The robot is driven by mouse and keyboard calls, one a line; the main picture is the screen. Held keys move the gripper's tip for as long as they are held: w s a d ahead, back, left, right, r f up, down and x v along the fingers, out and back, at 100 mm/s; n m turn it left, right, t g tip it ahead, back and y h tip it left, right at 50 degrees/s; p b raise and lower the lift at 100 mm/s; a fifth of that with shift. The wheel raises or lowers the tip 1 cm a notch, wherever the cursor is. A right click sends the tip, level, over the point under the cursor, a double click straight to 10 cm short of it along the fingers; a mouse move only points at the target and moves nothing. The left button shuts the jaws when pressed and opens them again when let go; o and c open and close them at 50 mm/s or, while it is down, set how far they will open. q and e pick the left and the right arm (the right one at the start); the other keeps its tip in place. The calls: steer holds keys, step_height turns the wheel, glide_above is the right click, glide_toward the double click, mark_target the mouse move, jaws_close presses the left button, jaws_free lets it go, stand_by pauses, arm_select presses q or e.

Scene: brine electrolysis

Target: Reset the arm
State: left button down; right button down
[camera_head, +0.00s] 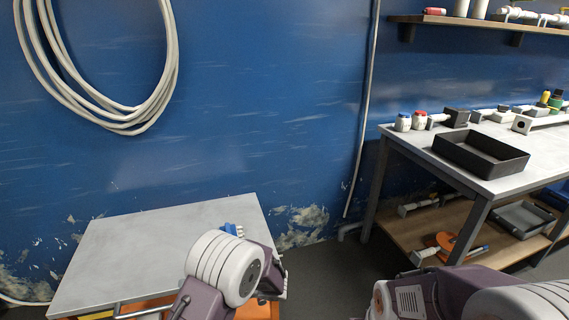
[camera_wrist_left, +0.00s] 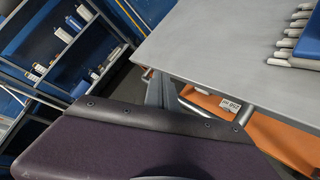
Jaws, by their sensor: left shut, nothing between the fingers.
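My left arm rises at the bottom centre of the head view, in front of the grey-topped table (camera_head: 150,250). Its round white wrist joint hides most of my left gripper (camera_head: 272,284), of which only small dark and light parts show at the right. The gripper is shut and I see nothing held in it. My right arm lies at the bottom right of the head view, and its gripper is out of view. In the left wrist view, a purple and dark arm link of mine fills the bottom, and no fingertips show.
A blue piece with several pale rods (camera_wrist_left: 307,42) lies on the table, partly hidden by my left arm in the head view (camera_head: 231,229). A workbench (camera_head: 415,140) at right bears a black tray (camera_head: 480,153) and small bottles. Hoses (camera_head: 120,115) hang on the blue wall.

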arm_select(q)
steer(key=s+a+n+g+h, duration=0.2)
steer(key=s+n+g+h, duration=0.1)
steer(key=s+n, duration=0.35)
steer(key=s+a+n+g+h, duration=0.2)
steer(key=s+n+h, duration=0.2)
steer(key=s+n, duration=0.25)
steer(key=s+d+f+n+t+h, duration=0.1)
steer(key=s+d+n+h, duration=0.15)
steer(key=d+n, duration=0.35)
steer(key=s+d+f+n+t+h, duration=0.15)
steer(key=d+n+h, duration=0.25)
steer(key=n, duration=0.4)
step_height(320, 180, up, 31)
steer(key=w+d+n+p, duration=0.1)
steer(key=n+p, duration=0.2)
steer(key=p, duration=2.8)
steer(key=shift+w+d+f+n+t+h, duration=0.2)
steer(key=shift+w+d+n+t+h, duration=0.05)
steer(key=shift+w+n+t+h, duration=0.1)
